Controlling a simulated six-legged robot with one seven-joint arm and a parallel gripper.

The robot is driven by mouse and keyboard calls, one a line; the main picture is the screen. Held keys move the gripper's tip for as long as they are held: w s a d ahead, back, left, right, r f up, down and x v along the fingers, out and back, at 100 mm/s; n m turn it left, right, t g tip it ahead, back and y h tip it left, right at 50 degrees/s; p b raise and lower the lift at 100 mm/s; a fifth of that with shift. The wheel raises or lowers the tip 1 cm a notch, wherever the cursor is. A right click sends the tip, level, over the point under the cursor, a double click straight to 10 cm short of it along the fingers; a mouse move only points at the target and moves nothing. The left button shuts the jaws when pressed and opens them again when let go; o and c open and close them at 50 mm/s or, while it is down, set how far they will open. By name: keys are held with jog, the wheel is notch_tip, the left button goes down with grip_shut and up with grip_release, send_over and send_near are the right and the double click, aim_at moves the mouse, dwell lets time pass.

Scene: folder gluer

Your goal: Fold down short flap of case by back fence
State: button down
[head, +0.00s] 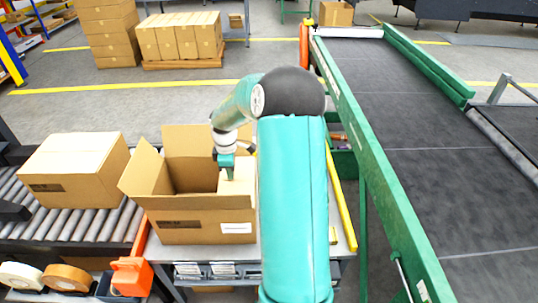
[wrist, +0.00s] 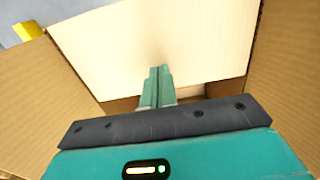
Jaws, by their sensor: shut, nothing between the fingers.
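The open brown case (head: 180,222) stands on the packing table. Its far flap (head: 195,140) stands up and its left flap (head: 145,167) leans outward. A pale panel (head: 238,186) shows at its right side, partly behind my arm; I cannot tell for sure whether it is a flap lying inward. My gripper (head: 227,172) is shut and empty, pointing down over the right part of the case. In the wrist view, the shut fingers (wrist: 158,75) lie over a pale flap (wrist: 185,45), with brown flaps on both sides. Contact is unclear. I cannot make out the back fence.
A closed carton (head: 75,170) sits on the roller conveyor (head: 60,222) at left. Tape rolls (head: 66,278) and an orange dispenser (head: 131,277) are at front left. A green-framed belt conveyor (head: 420,140) runs along the right. Stacked cartons (head: 180,37) stand behind; the floor between is clear.

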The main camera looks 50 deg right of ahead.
notch_tip(320, 180, up, 9)
dwell(0.7)
dwell(1.6)
